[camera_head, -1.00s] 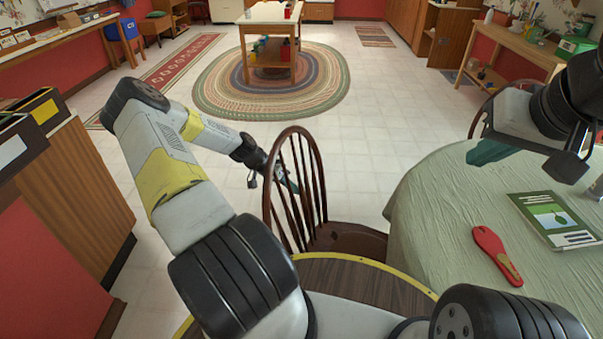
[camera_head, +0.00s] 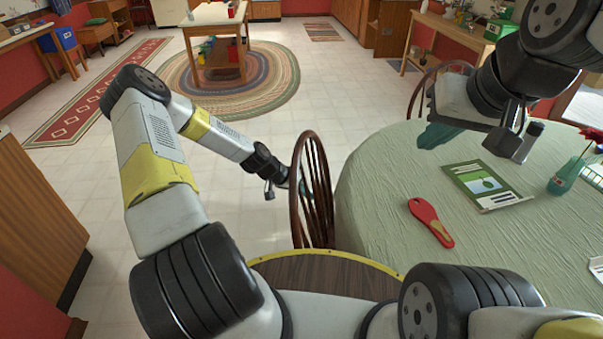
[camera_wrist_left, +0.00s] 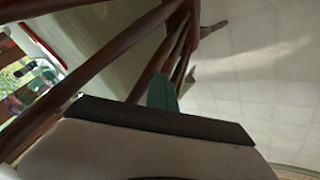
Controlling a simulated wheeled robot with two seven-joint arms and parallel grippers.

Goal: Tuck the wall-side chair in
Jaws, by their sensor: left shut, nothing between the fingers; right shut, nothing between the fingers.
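A dark brown wooden chair (camera_head: 297,215) with a curved spindle back stands at the left edge of the round table (camera_head: 375,215), which has a pale green cloth. Its back shows nearly edge-on and its seat is hidden. My left gripper (camera_head: 302,188) is shut and empty, its teal tip at the spindles on the chair's left side. In the left wrist view, the teal fingers (camera_wrist_left: 162,92) are close beside the chair's spindles (camera_wrist_left: 90,72); I cannot tell if they touch. My right gripper (camera_head: 438,135) is shut and empty above the table. A second brown chair (camera_head: 418,92) stands at the table's far side.
A red-handled item (camera_head: 430,220), a green booklet (camera_head: 484,185) and a flower vase (camera_head: 562,178) are on the table. A wooden cabinet (camera_head: 35,215) stands at the left. The tiled floor (camera_head: 235,205) between cabinet and chair is clear. A round braided rug (camera_head: 275,85) lies farther back.

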